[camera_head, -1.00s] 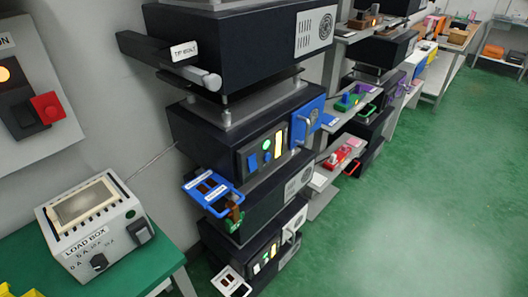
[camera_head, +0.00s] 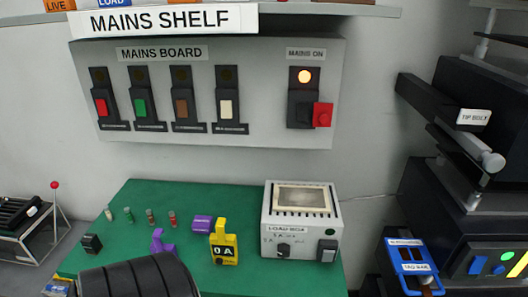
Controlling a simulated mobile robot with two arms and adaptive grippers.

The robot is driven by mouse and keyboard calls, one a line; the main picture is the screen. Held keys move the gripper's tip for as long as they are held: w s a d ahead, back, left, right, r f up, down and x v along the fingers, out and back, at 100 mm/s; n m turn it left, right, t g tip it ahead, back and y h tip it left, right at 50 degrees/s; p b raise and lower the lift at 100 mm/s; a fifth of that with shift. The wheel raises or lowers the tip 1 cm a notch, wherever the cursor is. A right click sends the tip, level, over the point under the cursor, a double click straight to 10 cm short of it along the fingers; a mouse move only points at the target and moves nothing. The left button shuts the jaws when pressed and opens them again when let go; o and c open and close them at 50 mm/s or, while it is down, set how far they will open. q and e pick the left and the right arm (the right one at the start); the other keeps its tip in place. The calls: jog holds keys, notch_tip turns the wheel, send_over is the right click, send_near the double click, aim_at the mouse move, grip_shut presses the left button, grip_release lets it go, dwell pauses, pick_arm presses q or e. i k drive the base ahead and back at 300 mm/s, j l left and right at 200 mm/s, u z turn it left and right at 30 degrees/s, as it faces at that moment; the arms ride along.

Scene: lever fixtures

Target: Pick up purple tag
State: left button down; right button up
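Two purple things lie on the green-topped table (camera_head: 245,275). One is a flat purple block (camera_head: 202,223) with faint lettering. The other is a small upright purple piece (camera_head: 162,242) with a notched shape, left of and nearer than the block. I cannot tell for sure which is the purple tag. A yellow tag (camera_head: 223,245) marked "0 A" stands just right of them. A dark ribbed cylinder, likely part of my arm, covers the table's front left. Neither gripper's fingers show.
The load box (camera_head: 300,225) stands on the table's right side. Several small coloured cylinders (camera_head: 150,216) and a dark block (camera_head: 92,243) stand at the left. The mains board (camera_head: 205,95) hangs behind. A dark equipment stack (camera_head: 465,215) stands right.

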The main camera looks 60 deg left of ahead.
aim_at(157, 246)
jog(key=u, duration=2.6)
jog(key=z, duration=3.3)
jog(key=u, duration=3.3)
